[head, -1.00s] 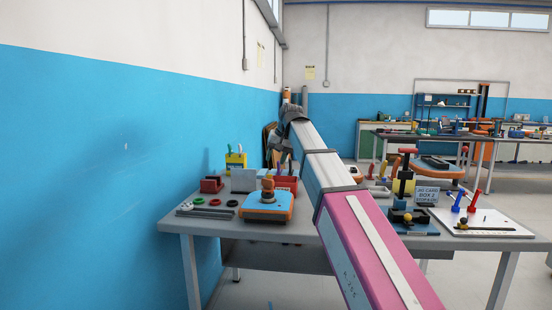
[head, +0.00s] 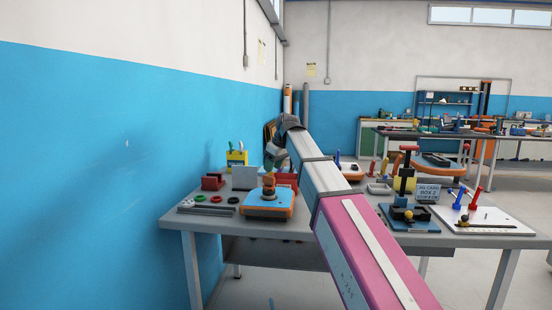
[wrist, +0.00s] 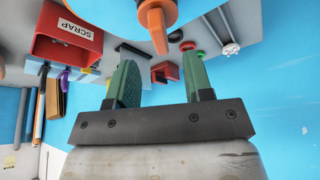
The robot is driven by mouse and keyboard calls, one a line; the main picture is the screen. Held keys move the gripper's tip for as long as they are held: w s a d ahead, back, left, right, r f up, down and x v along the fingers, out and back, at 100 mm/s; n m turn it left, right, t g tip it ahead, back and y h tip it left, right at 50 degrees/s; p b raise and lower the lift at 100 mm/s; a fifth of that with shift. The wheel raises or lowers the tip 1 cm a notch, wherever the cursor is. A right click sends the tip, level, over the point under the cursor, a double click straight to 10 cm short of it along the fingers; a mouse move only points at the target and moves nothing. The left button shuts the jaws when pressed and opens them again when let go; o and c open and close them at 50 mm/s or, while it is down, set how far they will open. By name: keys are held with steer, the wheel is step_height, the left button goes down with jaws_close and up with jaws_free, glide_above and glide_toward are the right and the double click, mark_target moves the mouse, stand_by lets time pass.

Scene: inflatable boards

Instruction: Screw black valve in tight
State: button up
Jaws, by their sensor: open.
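A blue-topped board with orange sides (head: 266,205) lies on the near bench. An upright orange fitting (head: 268,181) with a darker lower part stands on it. I cannot make out a clearly black valve there. The orange fitting also shows at the top of the wrist view (wrist: 157,22), above the gap between the fingers. My gripper (head: 274,160) is above and behind the fitting in the head view. In the wrist view my gripper (wrist: 160,78) is open, with two green fingers apart and nothing between them.
A red scrap bin (wrist: 62,42) stands close to the board. Black, green and red rings (head: 215,200) lie left of the board on the bench (head: 300,226). A yellow tool holder (head: 236,158) stands behind. A blue wall is close on the left.

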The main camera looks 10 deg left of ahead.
mark_target(269, 177)
steer(key=shift+x, duration=2.9)
jaws_close()
steer(key=shift+m+t+h, duration=0.5)
steer(key=shift+m, duration=1.2)
steer(key=m, duration=0.3)
steer(key=shift+t+h, duration=0.4)
steer(key=shift+m, duration=0.3)
